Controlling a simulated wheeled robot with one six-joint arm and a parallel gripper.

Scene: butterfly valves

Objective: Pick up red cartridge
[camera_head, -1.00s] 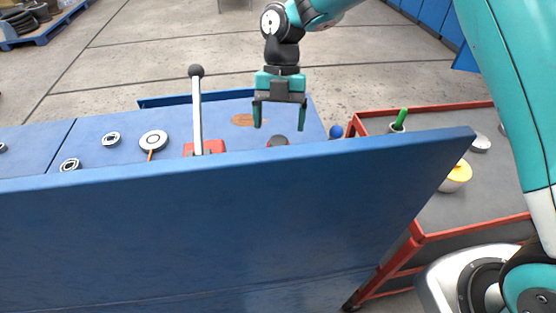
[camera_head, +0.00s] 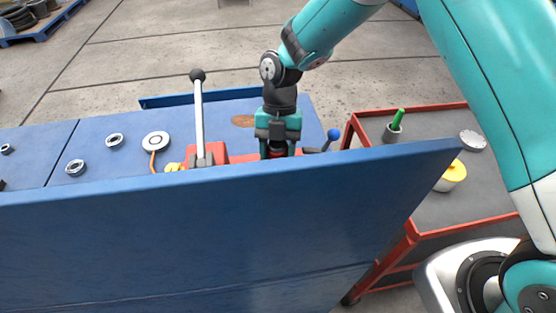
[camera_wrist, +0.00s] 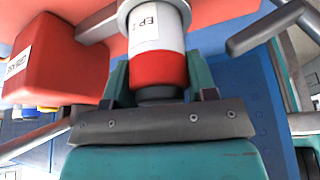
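The red cartridge (camera_wrist: 158,68), red with a white band and printed label, stands between the fingers of my gripper (camera_wrist: 158,82) in the wrist view. Both fingers lie close against its sides, and my gripper looks shut on it. Its far end meets a red fixture surface. In the head view my gripper (camera_head: 277,152) points down behind the blue panel, with a little dark red between its fingers. The panel hides the cartridge's lower part there.
A red fixture with an upright black-knobbed lever (camera_head: 198,112) stands left of my gripper. A blue-knobbed handle (camera_head: 333,135) is just right. The tall blue panel (camera_head: 230,230) is in front. A red-framed cart (camera_head: 420,210) holds a cup with a green stick and a yellow-topped pot.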

